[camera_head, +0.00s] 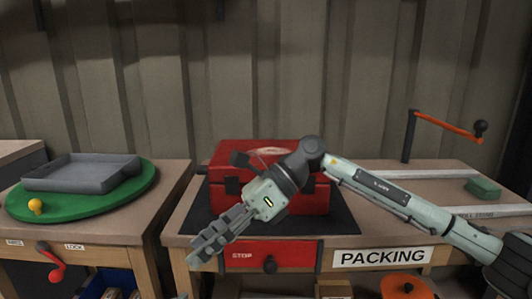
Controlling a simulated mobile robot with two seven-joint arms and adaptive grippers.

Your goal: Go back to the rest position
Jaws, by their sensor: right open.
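My right arm comes in from the right. My right gripper (208,243) points down and to the left, in front of the packing bench (180,222). It is open, and I see nothing between its fingers. It hangs in front of a red box (318,193) that sits on a dark mat (341,222) on the bench. The gripper and arm hide part of the box's front and top. My left gripper is not in view.
A green round turntable (130,197) with a grey tray (70,184) and a yellow knob (35,206) stands on the left bench. A red crank (55,268) sticks out below. An orange-handled crank (447,124) and a green block (483,188) are at the right.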

